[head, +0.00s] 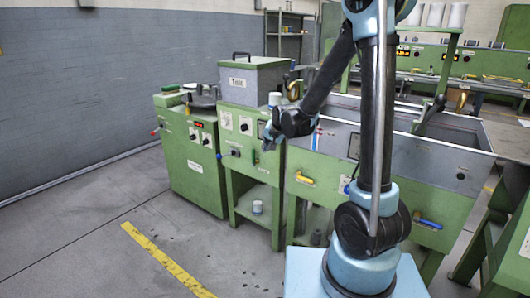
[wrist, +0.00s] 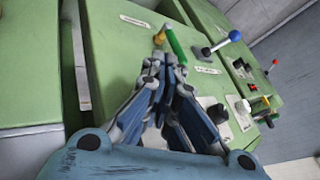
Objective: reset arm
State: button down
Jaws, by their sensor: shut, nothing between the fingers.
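My gripper (head: 268,136) is in front of the green machine in the head view, at the height of its control panel. In the wrist view my gripper (wrist: 165,68) has its fingertips together, with nothing between them. They point towards the green panel (wrist: 112,50) with its knobs. A green handle (wrist: 175,46) shows just beyond the fingertips; I cannot tell whether they touch it. My arm (head: 330,75) reaches from its base at the lower right, up and then down to the left.
A grey lidded box (head: 255,80) stands on the machine. A grey trough (head: 400,150) lies behind my arm. A smaller green cabinet (head: 193,160) stands at left. The floor (head: 90,240) at left is clear, with a yellow line (head: 165,260).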

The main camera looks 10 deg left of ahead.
jog(key=s+d+r+h, duration=0.1)
jog(key=s+d+r, duration=0.25)
jog(key=d, duration=0.25)
jog(key=s+d+r, duration=0.2)
jog(key=s+d, duration=0.2)
jog(key=d, duration=0.2)
jog(key=s+d+f+n+g+h, duration=0.1)
jog(key=s+d+f+g, duration=0.1)
jog(key=s+d, duration=0.7)
jog(key=s+d+f+n+g+h, duration=0.1)
jog(key=s+d+f+g+h, duration=0.1)
jog(key=s+d, duration=0.8)
jog(key=s+f, duration=0.1)
jog(key=s, duration=0.7)
jog(key=shift+s+d, duration=0.25)
jog(key=shift+d, duration=0.05)
jog(key=shift+w, duration=0.15)
jog(key=shift+w+f, duration=0.15)
jog(key=shift+w, duration=0.2)
jog(key=shift+s, duration=0.15)
